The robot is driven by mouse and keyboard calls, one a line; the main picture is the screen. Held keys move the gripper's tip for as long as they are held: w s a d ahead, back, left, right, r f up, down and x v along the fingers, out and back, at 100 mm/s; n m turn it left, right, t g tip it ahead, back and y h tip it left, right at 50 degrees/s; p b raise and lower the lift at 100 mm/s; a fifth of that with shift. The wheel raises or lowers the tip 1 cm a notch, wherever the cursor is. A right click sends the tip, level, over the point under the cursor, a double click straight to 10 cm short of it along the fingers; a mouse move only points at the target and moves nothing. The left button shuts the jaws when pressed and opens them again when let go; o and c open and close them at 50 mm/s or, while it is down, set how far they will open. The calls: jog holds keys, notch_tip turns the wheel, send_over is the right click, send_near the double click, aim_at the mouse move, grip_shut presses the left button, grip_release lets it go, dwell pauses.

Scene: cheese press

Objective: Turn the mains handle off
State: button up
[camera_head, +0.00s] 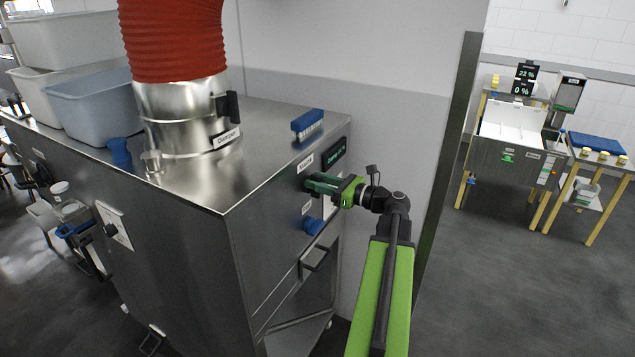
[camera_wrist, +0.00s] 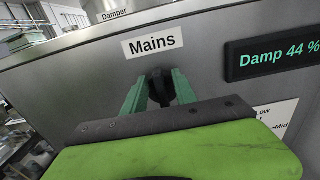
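The mains handle (camera_wrist: 160,88) is a small black handle on the steel cabinet front, below a white "Mains" label (camera_wrist: 153,43). In the wrist view it looks roughly upright. My gripper (camera_wrist: 159,80) has green fingers standing apart, one on each side of the handle. A slim gap seems to show beside the handle, but I cannot tell for sure whether either finger touches it. In the head view my gripper (camera_head: 312,182) reaches the cabinet's right face from the right, and its fingers mostly hide the handle there.
A dark display (camera_wrist: 275,58) reads "Damp 44 %", right of the label. A blue knob (camera_head: 312,226) sits below my gripper. A blue item (camera_head: 307,122) lies on the cabinet top, near a red duct (camera_head: 173,40). A wall post (camera_head: 450,170) stands to the right.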

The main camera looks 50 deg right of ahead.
jog(key=shift+w, duration=0.25)
jog(key=shift+c, duration=0.3)
grip_shut()
jog(key=shift+a, duration=0.1)
